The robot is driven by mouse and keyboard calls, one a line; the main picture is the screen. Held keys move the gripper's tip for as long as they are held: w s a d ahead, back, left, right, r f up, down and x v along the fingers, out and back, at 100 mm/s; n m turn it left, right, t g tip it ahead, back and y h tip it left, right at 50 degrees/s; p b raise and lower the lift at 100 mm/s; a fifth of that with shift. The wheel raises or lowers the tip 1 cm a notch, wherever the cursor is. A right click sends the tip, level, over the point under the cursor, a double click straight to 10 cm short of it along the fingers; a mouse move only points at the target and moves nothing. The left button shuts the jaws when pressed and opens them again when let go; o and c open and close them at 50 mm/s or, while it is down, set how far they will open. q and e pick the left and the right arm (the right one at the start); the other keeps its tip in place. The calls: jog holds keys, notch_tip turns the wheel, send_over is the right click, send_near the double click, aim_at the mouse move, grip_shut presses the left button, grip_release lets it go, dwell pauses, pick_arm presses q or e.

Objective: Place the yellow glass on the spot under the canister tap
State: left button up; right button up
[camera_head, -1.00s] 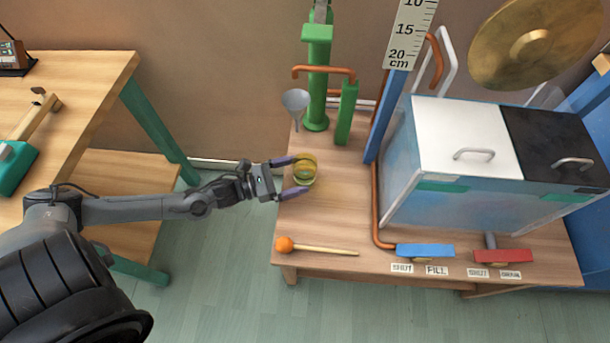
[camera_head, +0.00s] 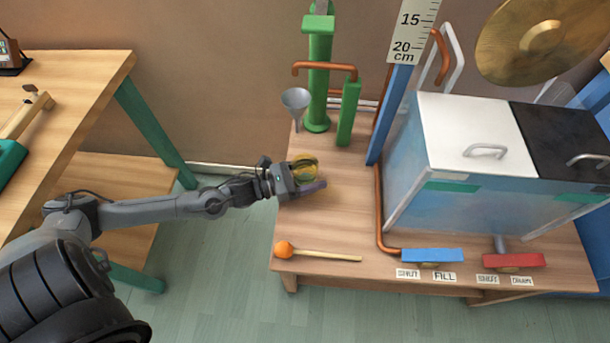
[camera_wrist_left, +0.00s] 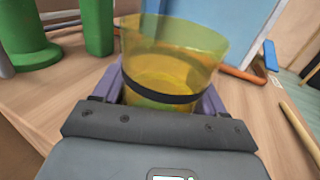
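The yellow glass (camera_head: 307,166) is see-through with a dark band, and stands near the left edge of the wooden workbench (camera_head: 335,215). It also fills the middle of the left wrist view (camera_wrist_left: 170,65). My left gripper (camera_head: 307,176) has its purple fingers on either side of the glass, apparently touching it, low on its wall. I cannot tell whether the glass is clear of the tabletop. A green column (camera_head: 319,80) with a bent copper pipe (camera_head: 325,66) stands behind. I cannot make out a marked spot under a tap. My right gripper is not in view.
A grey funnel (camera_head: 296,103) is beside the green column. A mallet (camera_head: 315,253) lies at the front left. A blue tank (camera_head: 440,190) fills the right, with blue (camera_head: 432,254) and red (camera_head: 513,260) handles before it.

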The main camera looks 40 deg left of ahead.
pick_arm(q)
jog(key=shift+r, duration=0.1)
jog(key=c, duration=0.8)
